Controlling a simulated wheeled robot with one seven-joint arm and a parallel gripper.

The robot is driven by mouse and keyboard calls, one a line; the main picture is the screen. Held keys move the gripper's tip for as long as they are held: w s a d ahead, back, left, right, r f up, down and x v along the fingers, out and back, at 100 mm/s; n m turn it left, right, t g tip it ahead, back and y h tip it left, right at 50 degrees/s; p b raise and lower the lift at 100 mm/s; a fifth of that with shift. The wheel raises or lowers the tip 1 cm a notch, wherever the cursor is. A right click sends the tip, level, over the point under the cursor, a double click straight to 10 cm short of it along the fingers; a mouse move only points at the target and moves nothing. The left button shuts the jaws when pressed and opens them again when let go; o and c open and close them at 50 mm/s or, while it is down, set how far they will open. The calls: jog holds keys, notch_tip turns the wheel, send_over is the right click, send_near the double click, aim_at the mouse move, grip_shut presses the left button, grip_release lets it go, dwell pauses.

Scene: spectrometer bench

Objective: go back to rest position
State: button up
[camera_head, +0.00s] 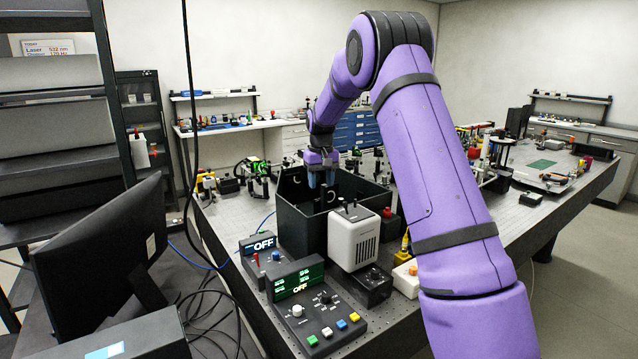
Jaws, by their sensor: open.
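My purple arm reaches from the lower right up and over the optical table (222,228). My gripper (321,183) hangs pointing down over the open black box (300,225) on the table. Its bluish fingertips are at or just inside the box opening, and I see nothing held between them. The finger gap is small in this view. Dark parts show inside the box, partly hidden by its walls and the gripper.
In front of the box stand a white lamp-like unit (353,238) and control boxes reading OFF (300,290). A monitor (100,255) and cables are at left. Optical mounts (260,180) stand behind. My arm hides part of the table's right side. Space above the table is free.

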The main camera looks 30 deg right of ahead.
jog(key=s+a+r+n+t, duration=0.1)
jog(key=s+a+r, duration=0.5)
jog(key=s+r, duration=0.3)
jog(key=s+a+r+t, duration=0.2)
jog(key=s+a+r, duration=0.4)
jog(key=s, duration=0.4)
jog(key=s+a+t, duration=0.1)
jog(key=s+a, duration=0.2)
jog(key=s, duration=1)
jog(key=s+a+n+t, duration=0.1)
jog(key=s+a, duration=0.2)
jog(key=s, duration=1)
jog(key=shift+a+f, duration=0.2)
jog(key=shift+f, duration=0.2)
